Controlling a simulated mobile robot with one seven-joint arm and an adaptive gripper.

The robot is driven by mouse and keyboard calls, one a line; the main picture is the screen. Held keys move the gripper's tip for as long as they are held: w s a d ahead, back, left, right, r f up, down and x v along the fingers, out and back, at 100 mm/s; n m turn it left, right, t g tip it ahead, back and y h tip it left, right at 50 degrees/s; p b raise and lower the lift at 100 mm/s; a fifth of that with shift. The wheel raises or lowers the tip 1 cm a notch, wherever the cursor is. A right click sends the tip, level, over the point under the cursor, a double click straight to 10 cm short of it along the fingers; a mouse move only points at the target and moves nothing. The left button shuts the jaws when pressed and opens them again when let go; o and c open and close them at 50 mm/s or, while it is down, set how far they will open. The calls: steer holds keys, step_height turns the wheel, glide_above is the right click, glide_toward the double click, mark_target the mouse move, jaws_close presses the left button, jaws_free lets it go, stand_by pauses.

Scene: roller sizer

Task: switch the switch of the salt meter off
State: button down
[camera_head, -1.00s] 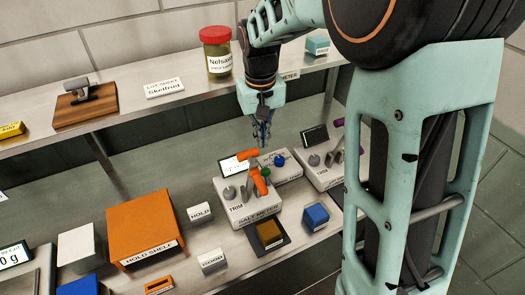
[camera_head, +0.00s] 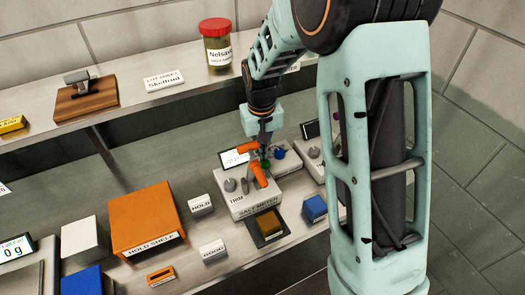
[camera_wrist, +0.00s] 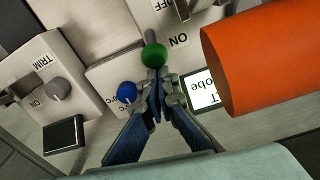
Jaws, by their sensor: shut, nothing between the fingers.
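The salt meter (camera_head: 238,208) is a pale box on the lower bench, with a TRIM knob (camera_head: 230,185), orange handles (camera_head: 260,176) and a tilted display (camera_head: 231,159). My gripper (camera_head: 264,149) is shut and empty, pointing down over its back part. In the wrist view my fingertips (camera_wrist: 160,78) are close to a green ball (camera_wrist: 153,54); I cannot tell whether they touch. A grey switch lever (camera_wrist: 183,9) stands by an ON label at the top edge of the wrist view. In the head view the orange handles and my gripper hide much of the meter's top.
A similar meter with a blue ball (camera_wrist: 127,92) stands close behind. An orange cylinder (camera_wrist: 262,62) fills the right of the wrist view. An orange hold shelf (camera_head: 145,218), a brown block (camera_head: 268,223) and a blue block (camera_head: 314,208) are nearby. A raised shelf (camera_head: 190,87) runs behind.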

mark_target(267, 162)
steer(key=shift+s+d+r+b, duration=0.25)
steer(key=shift+s+r, duration=0.1)
steer(key=shift+s, duration=0.25)
steer(key=shift+s+d+r+b, duration=0.25)
steer(key=shift+s+r, duration=0.1)
steer(key=shift+s, duration=0.25)
steer(key=shift+r+p, duration=0.6)
steer(key=shift+r, duration=0.2)
